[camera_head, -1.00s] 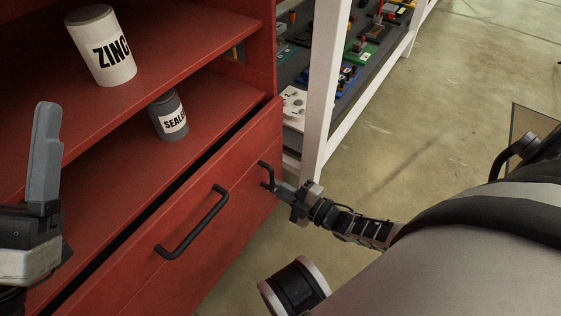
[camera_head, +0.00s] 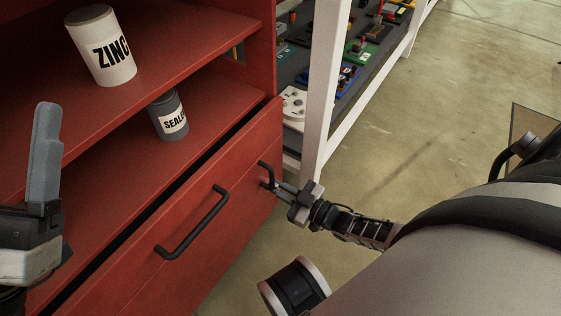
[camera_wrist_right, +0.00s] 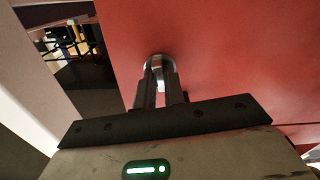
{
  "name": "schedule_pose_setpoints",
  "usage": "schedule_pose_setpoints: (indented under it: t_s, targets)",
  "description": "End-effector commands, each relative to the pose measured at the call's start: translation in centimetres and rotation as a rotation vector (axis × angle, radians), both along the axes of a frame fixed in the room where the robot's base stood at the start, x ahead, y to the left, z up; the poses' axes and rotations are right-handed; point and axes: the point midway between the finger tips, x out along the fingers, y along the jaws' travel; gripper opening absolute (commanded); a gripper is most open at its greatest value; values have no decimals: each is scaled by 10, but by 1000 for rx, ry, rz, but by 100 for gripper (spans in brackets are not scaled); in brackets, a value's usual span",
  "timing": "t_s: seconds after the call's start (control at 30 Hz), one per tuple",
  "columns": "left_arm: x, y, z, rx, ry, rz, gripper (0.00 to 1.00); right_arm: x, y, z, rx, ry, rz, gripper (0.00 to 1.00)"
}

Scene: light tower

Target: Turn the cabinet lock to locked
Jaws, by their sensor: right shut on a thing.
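The cabinet lock (camera_wrist_right: 158,66) shows in the right wrist view as a round silvery piece on the red cabinet front. My right gripper (camera_wrist_right: 159,84) is shut on it, with a finger on either side. In the head view, my right gripper (camera_head: 275,186) is at the right end of the red drawer front (camera_head: 225,235); the lock itself is hard to make out there. The lock's exact angle is unclear. My left gripper (camera_head: 45,150) is at the left edge, away from the lock, with only one finger clearly visible.
A black drawer handle (camera_head: 190,224) and a small black bracket-like part (camera_head: 265,172) stick out of the front. A ZINC can (camera_head: 102,48) and a SEALER-type can (camera_head: 169,117) stand on shelves. A white-framed rack (camera_head: 322,90) stands to the right.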

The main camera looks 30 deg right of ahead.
Motion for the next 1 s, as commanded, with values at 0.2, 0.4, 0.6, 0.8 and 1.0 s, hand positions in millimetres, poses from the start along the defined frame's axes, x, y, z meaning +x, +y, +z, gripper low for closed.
schedule_pose_setpoints:
  t_s: [0.2, 0.4, 0.6, 0.8, 1.0]
  targets:
    - [0, 0, 0, 0, 0, 0, 74, 0, -1, -1, 112, 49, -1, 0]
    - [0, 0, 0, 0, 0, 0, 74, 0, -1, -1, 170, 73, -2, 0]
    - [0, 0, 0, 0, 0, 0, 74, 0, -1, -1, 192, 82, -2, 0]
    - [0, 0, 0, 0, 0, 0, 74, 0, -1, -1, 195, 83, -2, 0]
    - [0, 0, 0, 0, 0, 0, 74, 0, -1, -1, 195, 83, -2, 22]
